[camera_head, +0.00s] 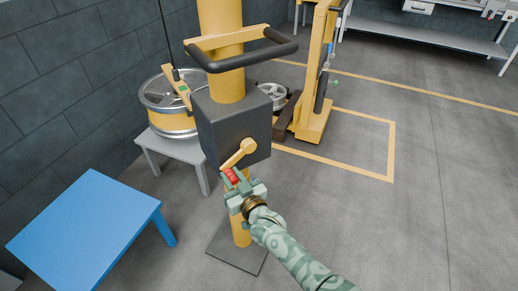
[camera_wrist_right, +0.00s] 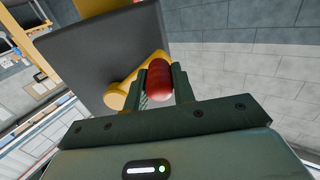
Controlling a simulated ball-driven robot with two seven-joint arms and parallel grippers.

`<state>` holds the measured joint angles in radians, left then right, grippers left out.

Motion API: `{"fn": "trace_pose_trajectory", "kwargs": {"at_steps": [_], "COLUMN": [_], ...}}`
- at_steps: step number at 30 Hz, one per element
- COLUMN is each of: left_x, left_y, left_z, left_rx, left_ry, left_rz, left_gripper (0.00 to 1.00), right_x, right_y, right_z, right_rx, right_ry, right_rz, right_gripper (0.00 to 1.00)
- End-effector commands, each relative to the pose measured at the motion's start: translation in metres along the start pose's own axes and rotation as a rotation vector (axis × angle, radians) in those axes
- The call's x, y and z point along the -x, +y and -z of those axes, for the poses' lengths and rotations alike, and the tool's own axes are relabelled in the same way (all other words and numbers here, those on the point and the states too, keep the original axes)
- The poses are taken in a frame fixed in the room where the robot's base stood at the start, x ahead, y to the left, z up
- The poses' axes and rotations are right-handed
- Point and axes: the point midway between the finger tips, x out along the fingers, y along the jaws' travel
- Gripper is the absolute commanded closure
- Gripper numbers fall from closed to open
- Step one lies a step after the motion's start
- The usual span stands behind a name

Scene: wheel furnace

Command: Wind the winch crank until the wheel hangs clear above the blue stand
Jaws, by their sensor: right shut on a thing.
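The winch crank (camera_head: 239,154) is a yellow arm with a red handle (camera_head: 231,175) on the front of a dark winch box (camera_head: 225,130). The box sits on a yellow post. My right gripper (camera_head: 234,181) is shut on the red handle, below and left of the crank's hub; the handle also shows between its fingers in the right wrist view (camera_wrist_right: 159,82). A silver-rimmed wheel (camera_head: 170,125) is at the grey table (camera_head: 178,150) behind the post, partly hidden. A cable runs above it; I cannot tell whether it touches the table. The blue stand (camera_head: 88,228) is empty at lower left. My left gripper is not in view.
A black-gripped handlebar (camera_head: 240,58) juts from the post above the winch box. A yellow lifter (camera_head: 315,95) and another wheel (camera_head: 273,91) stand behind. The floor to the right is clear, with yellow lines.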

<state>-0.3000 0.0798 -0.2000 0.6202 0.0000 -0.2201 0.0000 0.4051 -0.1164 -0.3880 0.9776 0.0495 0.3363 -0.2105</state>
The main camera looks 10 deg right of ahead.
Motion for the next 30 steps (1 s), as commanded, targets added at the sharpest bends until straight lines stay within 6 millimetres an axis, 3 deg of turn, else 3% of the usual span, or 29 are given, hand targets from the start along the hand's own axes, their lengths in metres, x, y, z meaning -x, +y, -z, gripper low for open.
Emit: {"fn": "trace_pose_trajectory", "kwargs": {"at_steps": [11, 21, 22, 23, 30], "left_x": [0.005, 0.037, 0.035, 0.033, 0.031], "left_y": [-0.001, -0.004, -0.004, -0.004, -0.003], "left_z": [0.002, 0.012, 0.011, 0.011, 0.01], "left_rx": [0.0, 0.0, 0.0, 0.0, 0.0], "left_ry": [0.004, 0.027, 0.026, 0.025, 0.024], "left_rz": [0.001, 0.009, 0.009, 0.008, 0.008], "left_gripper": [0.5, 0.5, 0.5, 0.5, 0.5], "right_x": [-0.002, -0.003, -0.003, -0.003, -0.001], "right_y": [-0.003, -0.009, -0.009, -0.009, -0.009], "right_z": [0.011, 0.055, 0.051, 0.049, 0.042], "right_rx": [-0.001, -0.001, -0.001, -0.001, 0.0], "right_ry": [0.012, 0.018, 0.016, 0.015, 0.005], "right_rz": [0.002, 0.0, 0.0, 0.0, 0.0], "right_gripper": [1.0, 1.0, 0.69, 0.61, 0.6]}}
